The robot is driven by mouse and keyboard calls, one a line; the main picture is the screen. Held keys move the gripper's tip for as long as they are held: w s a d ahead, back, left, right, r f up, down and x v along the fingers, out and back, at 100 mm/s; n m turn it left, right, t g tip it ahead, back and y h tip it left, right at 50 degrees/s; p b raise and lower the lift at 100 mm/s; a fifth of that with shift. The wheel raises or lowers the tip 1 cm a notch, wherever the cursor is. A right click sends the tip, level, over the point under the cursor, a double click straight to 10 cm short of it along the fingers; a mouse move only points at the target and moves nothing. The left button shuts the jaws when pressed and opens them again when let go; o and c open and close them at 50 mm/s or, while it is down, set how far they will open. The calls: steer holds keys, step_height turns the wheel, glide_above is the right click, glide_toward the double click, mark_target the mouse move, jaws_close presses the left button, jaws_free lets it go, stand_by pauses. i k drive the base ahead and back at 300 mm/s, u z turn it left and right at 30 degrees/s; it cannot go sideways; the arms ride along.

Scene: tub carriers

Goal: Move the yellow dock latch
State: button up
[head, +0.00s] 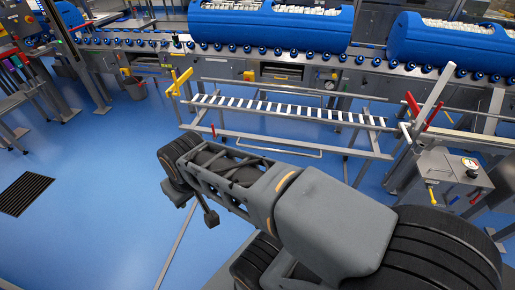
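The yellow dock latch (180,83) appears to be the yellow lever at the left end of a low roller frame (270,108), in front of the conveyor. It stands up at a tilt, its top toward the upper right. My arm reaches from the lower right to the picture's middle, nearer to me than the latch and apart from it in the picture. I cannot make out my gripper's fingers. They seem hidden behind or below my arm's links. Nothing is seen touching the latch.
Blue tubs (270,25) with white contents stand on the roller conveyor (350,62) behind. A red-handled lever (412,104) and a gauge box (450,178) are at the right. A dark floor grate (24,194) lies at the left. The blue floor (100,180) around it is open.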

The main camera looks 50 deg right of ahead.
mark_target(432, 195)
steer(key=u, duration=0.4)
steer(key=k, duration=0.15)
steer(key=z, duration=3.1)
steer(key=k, duration=0.15)
steer(key=z, duration=0.4)
steer(key=i, duration=1.2)
steer(key=z, duration=0.2)
